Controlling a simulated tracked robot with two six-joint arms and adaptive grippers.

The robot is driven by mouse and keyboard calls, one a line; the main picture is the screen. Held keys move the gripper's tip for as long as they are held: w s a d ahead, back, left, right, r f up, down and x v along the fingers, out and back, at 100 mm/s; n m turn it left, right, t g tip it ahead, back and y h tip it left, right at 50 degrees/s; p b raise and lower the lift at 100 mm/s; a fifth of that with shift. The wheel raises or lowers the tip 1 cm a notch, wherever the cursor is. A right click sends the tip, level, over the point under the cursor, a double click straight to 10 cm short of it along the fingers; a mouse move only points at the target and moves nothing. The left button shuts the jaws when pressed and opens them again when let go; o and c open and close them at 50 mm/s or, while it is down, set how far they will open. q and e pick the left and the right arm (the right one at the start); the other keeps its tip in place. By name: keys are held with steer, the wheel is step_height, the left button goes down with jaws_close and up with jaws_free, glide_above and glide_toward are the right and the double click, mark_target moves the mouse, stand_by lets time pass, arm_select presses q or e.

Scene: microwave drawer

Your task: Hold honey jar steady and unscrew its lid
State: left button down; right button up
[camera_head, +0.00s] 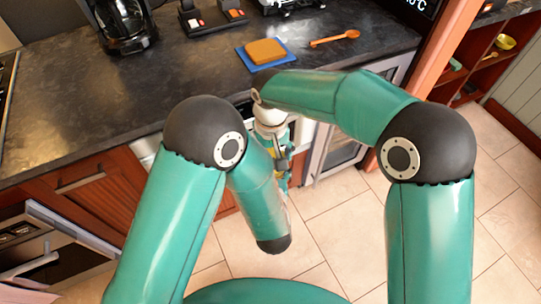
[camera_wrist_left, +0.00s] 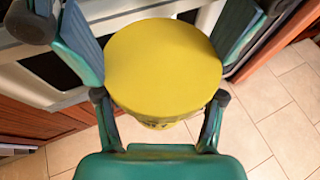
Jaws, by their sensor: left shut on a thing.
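A round yellow thing, seen end-on, fills the middle of the left wrist view; it looks like the honey jar (camera_wrist_left: 164,70), with part of its side showing below the round face. I cannot tell whether that face is the lid or the base. My left gripper (camera_wrist_left: 160,62) is shut on it, with a teal finger on each side. In the head view the two arms meet in front of the counter, above the floor. My right arm's pale wrist (camera_head: 269,115) points down there, close to the teal and grey gripper parts (camera_head: 283,158). The right fingers are mostly hidden and not clear.
The dark counter (camera_head: 120,115) runs behind the arms. On it are a blue board (camera_head: 243,58) with a tan block (camera_head: 265,51), an orange spoon (camera_head: 336,38) and a coffee maker (camera_head: 126,25). A drawer (camera_head: 70,236) stands open at lower left. Tiled floor (camera_head: 335,235) is clear.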

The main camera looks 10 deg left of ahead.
steer(key=n, duration=0.4)
steer(key=shift+w+n, duration=0.15)
steer(key=shift+n, duration=0.15)
steer(key=n, duration=1)
steer(key=shift+n, duration=0.4)
steer(key=n, duration=0.8)
steer(key=shift+w, duration=0.1)
steer(key=shift+r, duration=0.25)
steer(key=shift+r, duration=0.9)
